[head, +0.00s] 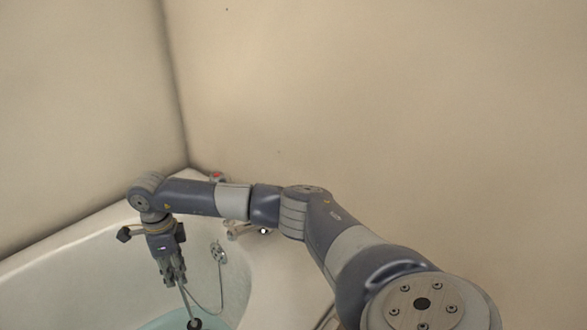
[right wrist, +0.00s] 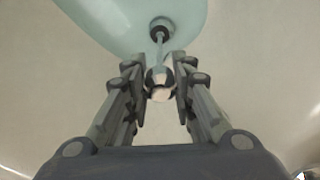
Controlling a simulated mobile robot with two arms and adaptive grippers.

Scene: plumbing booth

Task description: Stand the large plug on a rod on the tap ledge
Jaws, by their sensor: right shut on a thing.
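My right gripper (head: 175,278) points down over the bathtub and is shut on the rod (head: 185,303) of the large plug. The dark round plug (head: 194,324) hangs at the rod's lower end, close to the bluish water, at the bottom edge of the head view. In the right wrist view the fingers (right wrist: 160,82) close around the rod's rounded top end, and the rod (right wrist: 159,52) runs away to the dark plug (right wrist: 160,30). The pale tap ledge (head: 283,275) is right of the basin, partly behind my right arm. My left gripper is out of view.
A tap (head: 243,229) sits on the ledge just under my forearm. A red-topped fitting (head: 216,176) stands near the wall corner. A thin chain (head: 221,285) hangs from the overflow fitting (head: 218,251). Water (head: 160,324) shows in the bathtub. Plain walls close in behind.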

